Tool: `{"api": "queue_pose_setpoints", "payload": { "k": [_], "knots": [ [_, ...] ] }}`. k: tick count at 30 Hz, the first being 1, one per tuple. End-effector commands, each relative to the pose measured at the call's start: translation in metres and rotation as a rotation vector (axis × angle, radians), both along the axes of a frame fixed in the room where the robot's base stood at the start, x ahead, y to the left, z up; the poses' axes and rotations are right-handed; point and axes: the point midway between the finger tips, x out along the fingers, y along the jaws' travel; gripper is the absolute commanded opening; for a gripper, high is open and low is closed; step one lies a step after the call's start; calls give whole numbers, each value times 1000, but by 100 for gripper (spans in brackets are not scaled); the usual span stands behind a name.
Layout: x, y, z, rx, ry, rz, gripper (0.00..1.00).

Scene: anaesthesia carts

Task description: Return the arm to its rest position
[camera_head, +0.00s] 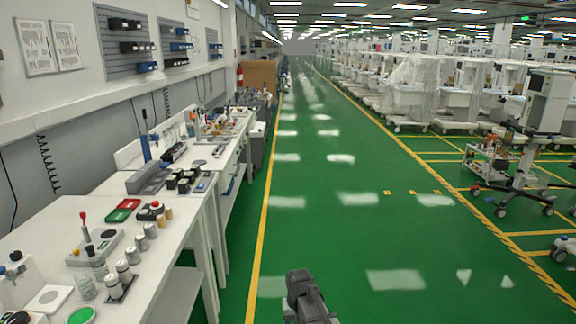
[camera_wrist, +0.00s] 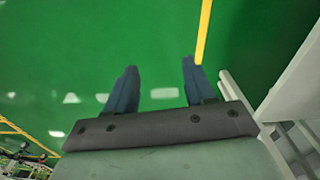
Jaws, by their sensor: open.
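My gripper shows in the wrist view with its two dark blue fingers (camera_wrist: 158,82) spread apart. It is open, and nothing is between the fingers. Below the fingers I see only green floor (camera_wrist: 60,60) with a yellow line (camera_wrist: 205,25) near the right finger. In the head view, a dark grey part of my arm (camera_head: 307,298) shows at the bottom centre, over the aisle and to the right of the workbench. The fingers cannot be made out in that view.
A white workbench (camera_head: 50,220) with bottles, trays and small parts runs along the left wall. A white bench leg (camera_wrist: 300,90) stands close on the right in the wrist view. Wheeled carts (camera_head: 525,150) stand at the right. The green aisle (camera_head: 350,230) between is clear.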

Motion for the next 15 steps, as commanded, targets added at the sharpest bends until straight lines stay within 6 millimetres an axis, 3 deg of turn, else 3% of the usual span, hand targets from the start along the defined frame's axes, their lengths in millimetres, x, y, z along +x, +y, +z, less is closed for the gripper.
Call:
{"api": "queue_pose_setpoints", "payload": {
  "k": [1,6,15],
  "knots": [
    [-24,-27,-9,-3,11,-24,54],
    [-68,-83,-32,-9,30,-75,54],
    [-130,-141,-53,-13,54,-139,54]
  ]
}}
